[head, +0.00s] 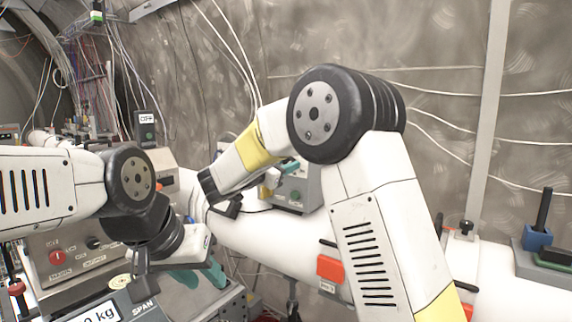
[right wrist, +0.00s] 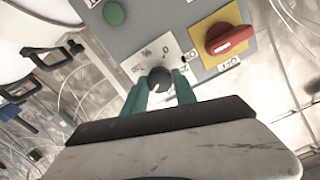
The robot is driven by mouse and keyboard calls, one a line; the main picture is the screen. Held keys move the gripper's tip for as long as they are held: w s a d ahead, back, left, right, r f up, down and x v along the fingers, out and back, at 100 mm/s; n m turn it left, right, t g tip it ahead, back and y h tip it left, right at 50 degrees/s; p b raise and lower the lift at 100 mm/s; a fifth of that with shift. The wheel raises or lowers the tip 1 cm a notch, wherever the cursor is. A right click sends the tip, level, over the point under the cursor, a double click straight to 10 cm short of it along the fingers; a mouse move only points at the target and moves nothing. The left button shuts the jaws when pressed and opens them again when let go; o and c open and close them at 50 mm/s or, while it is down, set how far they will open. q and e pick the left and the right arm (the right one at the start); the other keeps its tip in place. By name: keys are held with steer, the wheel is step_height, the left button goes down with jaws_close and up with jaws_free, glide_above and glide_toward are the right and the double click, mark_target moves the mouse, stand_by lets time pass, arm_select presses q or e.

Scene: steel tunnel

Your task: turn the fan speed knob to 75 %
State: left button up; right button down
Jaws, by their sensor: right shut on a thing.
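The fan speed knob (right wrist: 159,79) is a small dark round knob on a white dial plate (right wrist: 150,56) in the right wrist view. My right gripper (right wrist: 160,92) has its two teal fingers on either side of it and is shut on it. The dial's marks are too small and tilted to read surely. In the head view my right gripper (head: 287,166) reaches the grey control box (head: 295,193) on the white pipe; the knob is hidden there. My left gripper (head: 201,277) is low at the left, its teal fingers apart and empty.
A red rotary switch (right wrist: 228,39) on a yellow plate and a green button (right wrist: 114,14) sit close to the knob. Another grey panel with a red knob (head: 57,257) and a weighing display (head: 100,312) stand near my left arm. A red box (head: 331,268) is on the pipe.

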steer(key=shift+f+m, duration=0.15)
steer(key=shift+m, duration=0.15)
stand_by(0.4)
steer(key=c, duration=1)
jaws_free()
steer(key=shift+s+a, duration=0.1)
steer(key=v, duration=0.7)
steer(key=shift+s+a, duration=0.2)
steer(key=shift+d, duration=0.1)
